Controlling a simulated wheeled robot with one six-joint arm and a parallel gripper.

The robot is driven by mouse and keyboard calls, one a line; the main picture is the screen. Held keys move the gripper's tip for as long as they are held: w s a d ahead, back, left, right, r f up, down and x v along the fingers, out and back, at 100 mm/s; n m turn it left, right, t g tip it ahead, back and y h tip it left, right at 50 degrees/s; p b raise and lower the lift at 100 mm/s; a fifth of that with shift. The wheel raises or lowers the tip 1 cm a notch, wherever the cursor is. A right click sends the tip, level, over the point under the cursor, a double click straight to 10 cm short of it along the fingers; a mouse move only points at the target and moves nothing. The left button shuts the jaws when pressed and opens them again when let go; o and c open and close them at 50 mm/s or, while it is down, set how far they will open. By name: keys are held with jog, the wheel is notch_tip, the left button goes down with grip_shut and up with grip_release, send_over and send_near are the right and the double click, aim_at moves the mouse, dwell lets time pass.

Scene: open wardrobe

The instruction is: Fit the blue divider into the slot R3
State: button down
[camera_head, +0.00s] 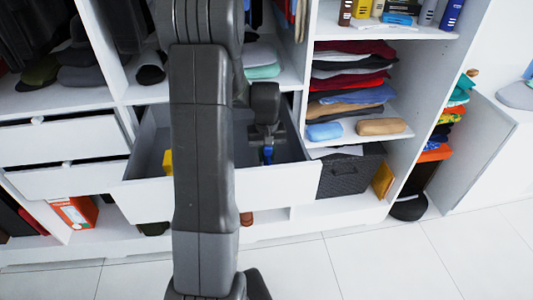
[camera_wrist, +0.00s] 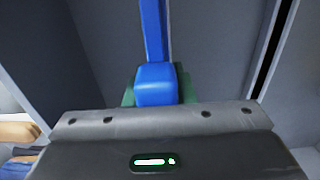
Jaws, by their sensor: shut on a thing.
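My gripper (camera_head: 267,146) is inside the open drawer (camera_head: 280,188), toward its right end. It is shut on the blue divider (camera_head: 268,155), of which only a small blue part shows in the head view. In the wrist view the blue divider (camera_wrist: 156,84) has a block-like near end between my gripper's greenish fingertips (camera_wrist: 157,98). A narrow blue strip runs from it to the top edge. The divider's far end is out of view. No slot marked R3 can be made out, and my arm hides the middle of the drawer.
A yellow object (camera_head: 167,162) is at the drawer's left part. Above and right, a shelf holds folded clothes (camera_head: 350,75), with a blue item (camera_head: 325,131) and a tan item (camera_head: 381,127) below them. A dark basket (camera_head: 348,172) stands right of the drawer. The floor (camera_head: 400,260) in front is clear.

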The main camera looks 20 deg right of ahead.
jog(key=shift+f+b, duration=0.75)
jog(key=shift+f, duration=0.4)
jog(key=c, duration=1.1)
grip_release()
jog(key=shift+c, duration=0.2)
jog(key=shift+r, duration=0.15)
notch_tip(320, 180, up, 14)
jog(key=shift+f, duration=0.2)
notch_tip(320, 180, down, 14)
jog(key=shift+r, duration=0.25)
jog(key=shift+r+p, duration=0.25)
jog(key=shift+p, duration=0.15)
jog(key=shift+r, duration=0.1)
